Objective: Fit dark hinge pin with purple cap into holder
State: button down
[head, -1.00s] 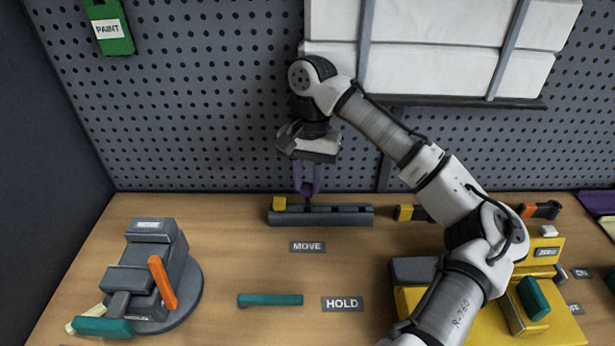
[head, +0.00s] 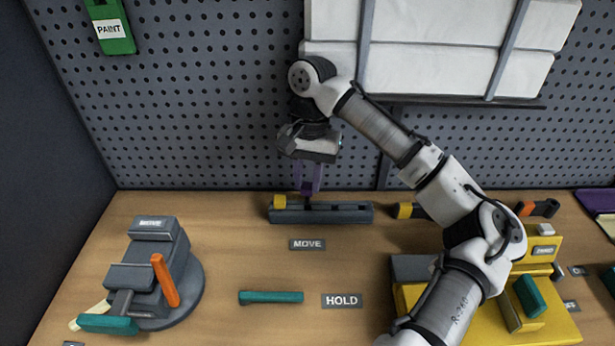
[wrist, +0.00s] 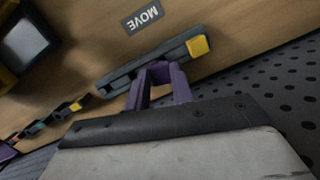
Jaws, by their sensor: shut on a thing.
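My gripper (head: 308,190) points down over the left part of the long dark holder (head: 345,214) at the back of the bench. Its purple fingers show in the wrist view (wrist: 159,75) and are shut on the pin's purple cap (wrist: 158,67), which is hard to tell apart from the fingers. A short dark piece of the pin (head: 307,203) shows below the fingertips at the holder's top. How deep it sits is hidden. A yellow-capped piece (head: 280,202) stands at the holder's left end, close beside the fingers. The holder also shows in the wrist view (wrist: 125,78).
A grey fixture (head: 150,275) with orange and teal handles stands front left. A teal bar (head: 270,297) lies near the HOLD label (head: 342,301). A yellow machine (head: 540,320) stands front right, partly behind my arm. The pegboard rises close behind the holder.

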jog(key=shift+f+b, duration=0.5)
jog(key=shift+f, duration=0.85)
dwell(0.3)
jog(key=c, duration=1.1)
grip_release()
